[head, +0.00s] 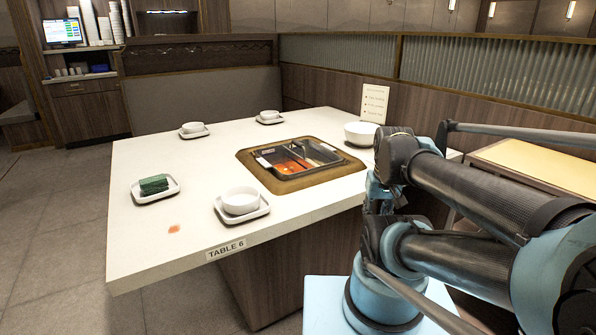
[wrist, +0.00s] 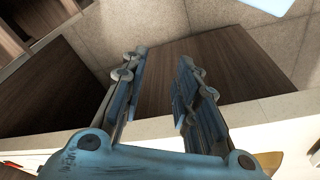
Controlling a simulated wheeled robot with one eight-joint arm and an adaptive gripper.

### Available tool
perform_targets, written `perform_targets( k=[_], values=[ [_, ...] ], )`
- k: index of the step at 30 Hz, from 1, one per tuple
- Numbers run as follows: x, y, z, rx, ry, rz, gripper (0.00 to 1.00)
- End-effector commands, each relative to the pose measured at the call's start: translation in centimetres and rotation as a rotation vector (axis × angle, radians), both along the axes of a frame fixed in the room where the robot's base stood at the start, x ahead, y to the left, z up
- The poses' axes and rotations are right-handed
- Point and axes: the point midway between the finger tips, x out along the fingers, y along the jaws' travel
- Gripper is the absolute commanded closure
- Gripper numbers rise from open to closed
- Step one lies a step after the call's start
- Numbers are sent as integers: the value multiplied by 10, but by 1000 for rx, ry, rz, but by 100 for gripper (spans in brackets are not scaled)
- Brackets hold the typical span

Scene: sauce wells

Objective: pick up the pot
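The pot (head: 297,158) is a dark, rectangular, divided pan with red broth in one part. It sits in a brown-rimmed well (head: 262,180) in the white table (head: 150,243) in the head view. My gripper (wrist: 160,65) shows in the wrist view with its two blue-grey fingers apart and nothing between them. It points down past the table's edge toward the wood side and the floor. In the head view my arm covers the table's right end, and my gripper's fingers are hidden. The wrist view does not clearly show the pot.
Bowls on saucers stand at the near edge (head: 241,201), far left (head: 193,128) and back (head: 269,115). A plate (head: 165,193) holds green cloths (head: 153,184). A larger white bowl (head: 361,133) and a menu card (head: 375,103) stand right of the pot. A reddish spill (head: 174,229) marks the table.

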Motion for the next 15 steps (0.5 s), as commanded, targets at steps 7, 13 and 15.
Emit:
perform_targets(
  k=[7, 13, 15],
  values=[
    [43, 16, 41, 8, -23, 75, 72],
    [102, 39, 86, 19, -55, 173, 72],
    [123, 48, 99, 22, -65, 207, 72]
  ],
)
